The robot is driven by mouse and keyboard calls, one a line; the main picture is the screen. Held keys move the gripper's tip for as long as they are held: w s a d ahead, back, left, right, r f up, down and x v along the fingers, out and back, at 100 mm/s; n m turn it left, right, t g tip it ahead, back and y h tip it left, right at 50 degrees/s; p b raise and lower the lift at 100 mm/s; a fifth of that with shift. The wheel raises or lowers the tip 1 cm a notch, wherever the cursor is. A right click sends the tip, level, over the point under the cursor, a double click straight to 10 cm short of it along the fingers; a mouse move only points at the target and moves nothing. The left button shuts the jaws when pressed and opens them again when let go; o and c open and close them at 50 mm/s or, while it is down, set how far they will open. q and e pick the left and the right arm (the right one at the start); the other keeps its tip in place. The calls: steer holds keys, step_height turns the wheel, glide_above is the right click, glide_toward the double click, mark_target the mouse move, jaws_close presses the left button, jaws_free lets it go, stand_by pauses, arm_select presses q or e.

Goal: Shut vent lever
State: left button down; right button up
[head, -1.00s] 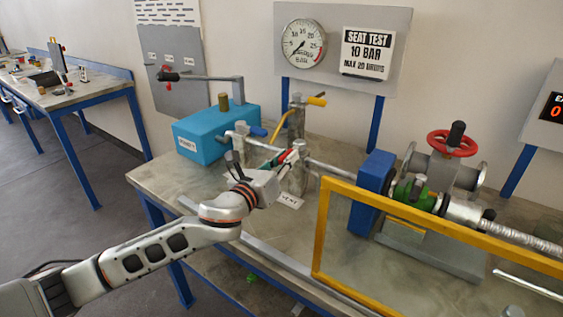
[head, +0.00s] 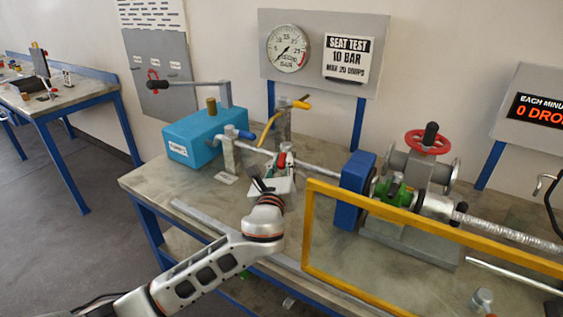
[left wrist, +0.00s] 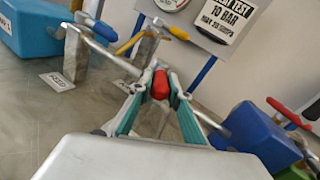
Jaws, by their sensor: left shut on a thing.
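The red vent lever (head: 282,160) shows at the tips of my left gripper (head: 284,168) in the head view. In the left wrist view the red lever (left wrist: 160,84) stands between the two green-padded fingers of my left gripper (left wrist: 159,82), which is shut on it. The lever's post is mostly hidden behind the gripper in the head view. The post and pipe show partly behind the fingers in the wrist view. My right gripper is not in view.
A blue pump box (head: 193,139) is at left, with a blue-handled feed valve (head: 231,151) beside it. A yellow-handled valve (head: 284,122) stands behind. A yellow guard frame (head: 307,232) is close on the right. The gauge (head: 288,47) is on the back panel.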

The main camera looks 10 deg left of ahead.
arm_select(q)
steer(key=c, duration=1.9)
jaws_free()
steer(key=s, duration=1.2)
steer(key=shift+c, duration=0.3)
